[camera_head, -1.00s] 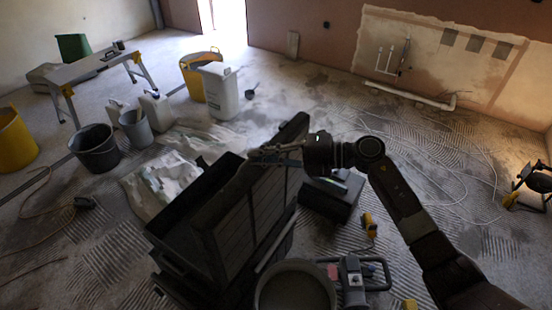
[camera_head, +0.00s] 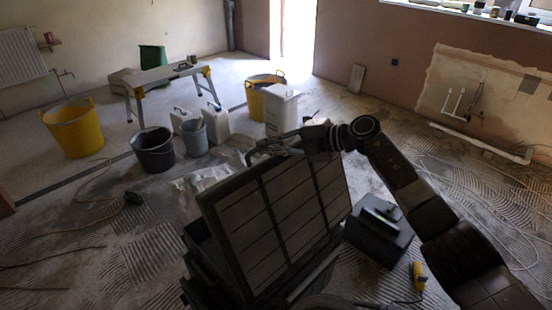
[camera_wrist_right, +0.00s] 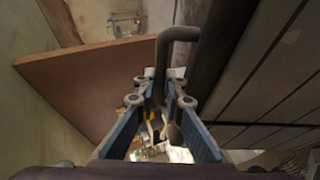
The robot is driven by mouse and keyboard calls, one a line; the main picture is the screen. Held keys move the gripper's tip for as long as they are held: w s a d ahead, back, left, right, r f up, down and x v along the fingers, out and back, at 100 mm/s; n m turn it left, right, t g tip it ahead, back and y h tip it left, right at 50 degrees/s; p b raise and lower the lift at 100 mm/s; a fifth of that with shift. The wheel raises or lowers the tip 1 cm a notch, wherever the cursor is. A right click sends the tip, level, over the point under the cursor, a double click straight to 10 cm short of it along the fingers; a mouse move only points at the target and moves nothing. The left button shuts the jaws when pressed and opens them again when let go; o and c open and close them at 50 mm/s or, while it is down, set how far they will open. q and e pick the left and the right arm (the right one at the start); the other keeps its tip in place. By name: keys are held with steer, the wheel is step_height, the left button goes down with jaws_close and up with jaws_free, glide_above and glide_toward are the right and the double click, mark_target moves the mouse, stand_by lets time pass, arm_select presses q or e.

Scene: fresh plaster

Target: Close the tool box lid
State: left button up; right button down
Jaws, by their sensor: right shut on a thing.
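The tool box (camera_head: 203,262) is dark and stands on the floor at the bottom middle of the head view. Its lid (camera_head: 285,205), a dark panel with a grid of ribs, stands up at a tilt and hides most of the box opening. My right gripper (camera_head: 262,147) is at the lid's upper edge. In the right wrist view, its blue fingers (camera_wrist_right: 160,100) are shut on a dark bent handle (camera_wrist_right: 180,35) beside the ribbed lid (camera_wrist_right: 265,65). The handle's lower end is partly hidden between the fingers. My left gripper is not in view.
A smaller black case (camera_head: 380,230) stands right of the tool box. Behind it are a white container (camera_head: 281,110), yellow tubs, a dark bucket (camera_head: 154,150) and a grey bucket (camera_head: 193,137). Cables lie on the floor. The floor at left is mostly open.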

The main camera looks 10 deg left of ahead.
steer(key=shift+w+a+r+b, duration=0.2)
steer(key=shift+w+a+b, duration=0.15)
steer(key=shift+a, duration=0.05)
steer(key=c, duration=2.3)
jaws_free()
steer(key=shift+f, duration=0.1)
steer(key=shift+d, duration=0.2)
steer(key=v, duration=1.1)
steer(key=shift+s+d, duration=0.15)
steer(key=shift+d, duration=0.15)
